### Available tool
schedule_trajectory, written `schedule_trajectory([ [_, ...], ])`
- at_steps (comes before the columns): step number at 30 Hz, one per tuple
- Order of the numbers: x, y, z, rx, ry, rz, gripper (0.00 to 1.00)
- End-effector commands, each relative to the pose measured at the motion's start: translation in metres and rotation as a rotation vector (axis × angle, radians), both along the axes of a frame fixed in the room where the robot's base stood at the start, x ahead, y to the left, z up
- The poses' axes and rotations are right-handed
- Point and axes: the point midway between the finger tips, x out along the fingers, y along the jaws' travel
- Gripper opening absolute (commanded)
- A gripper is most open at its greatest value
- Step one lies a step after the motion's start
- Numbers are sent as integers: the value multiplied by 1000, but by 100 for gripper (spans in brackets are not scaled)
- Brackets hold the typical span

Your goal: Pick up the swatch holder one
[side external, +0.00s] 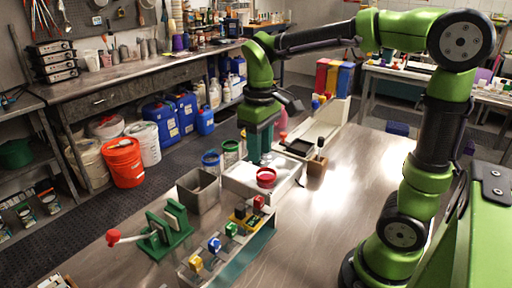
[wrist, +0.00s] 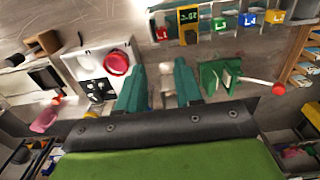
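A rack (side external: 228,255) holds a row of small colored blocks on the table's front side. The red block (side external: 258,202) is at its far end and also shows in the wrist view (wrist: 162,33), with a label that seems to read L1. Green (side external: 231,229), blue (side external: 215,244) and yellow (side external: 195,263) blocks follow. Which one is called swatch holder one is not certain; the red one's label fits. My gripper (side external: 259,147) hangs beyond the rack, near the white box. In the wrist view its teal fingers (wrist: 159,88) are apart with no object held between them.
A white box (side external: 245,182) with a red ring (side external: 266,176) stands near my gripper. An open metal bin (side external: 198,191) and a green press with a red-knobbed lever (side external: 165,230) stand left of the rack. A yellow-black device (side external: 239,214) sits beside the red block. The table's right is clear.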

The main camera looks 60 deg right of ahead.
Motion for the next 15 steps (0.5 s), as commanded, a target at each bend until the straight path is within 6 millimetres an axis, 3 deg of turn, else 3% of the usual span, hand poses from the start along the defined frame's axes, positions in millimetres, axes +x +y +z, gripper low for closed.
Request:
schedule_trajectory([
  [9, -2, 0, -70, 1, 6, -3, 35],
  [15, -1, 1, -96, 1, 2, -4, 35],
])
